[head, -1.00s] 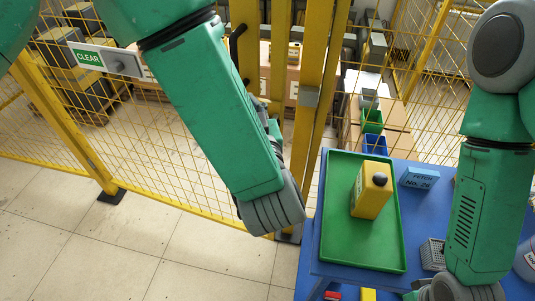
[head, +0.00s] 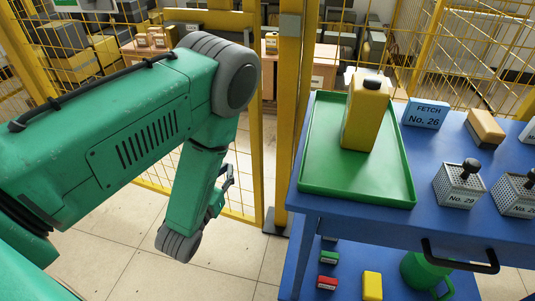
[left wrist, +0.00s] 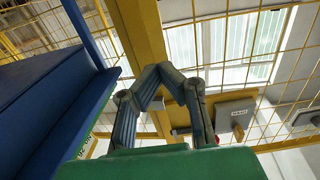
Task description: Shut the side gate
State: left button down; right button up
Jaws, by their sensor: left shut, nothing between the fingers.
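The side gate is a yellow frame with mesh (head: 256,150) beside a thicker yellow post (head: 288,120). A narrow gap shows between the gate's upright and the post; I cannot tell whether they meet in depth. My left gripper (head: 227,178) is in front of the gate, left of its upright and partly hidden by my forearm. In the left wrist view, my left gripper (left wrist: 152,70) is shut and empty, with its fingertips together. A yellow post (left wrist: 138,30) stands behind the fingers; contact cannot be told. My right gripper is out of view.
A blue cart (head: 450,222) stands close on the right, carrying a green tray (head: 325,180) with a yellow bottle (head: 366,115). Blue cart edge shows at left in the left wrist view (left wrist: 45,95). Tiled floor (head: 130,240) is open at lower left.

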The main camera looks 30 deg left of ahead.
aim_at(250, 134)
pick_arm(q)
jog(key=w+b, duration=0.1)
jog(key=w, duration=0.3)
jog(key=w+a+b, duration=0.1)
jog(key=w, duration=0.3)
jog(key=w+b, duration=0.1)
jog(key=w, duration=0.3)
jog(key=shift+w+a+f, duration=0.15)
jog(key=shift+w+a, duration=0.05)
jog(key=shift+w, duration=0.1)
jog(key=shift+w+b, duration=0.35)
jog(key=shift+w, duration=0.3)
jog(key=shift+a, duration=0.1)
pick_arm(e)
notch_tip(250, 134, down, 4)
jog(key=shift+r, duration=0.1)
pick_arm(q)
jog(key=shift+w+a, duration=0.1)
jog(key=shift+a, duration=0.05)
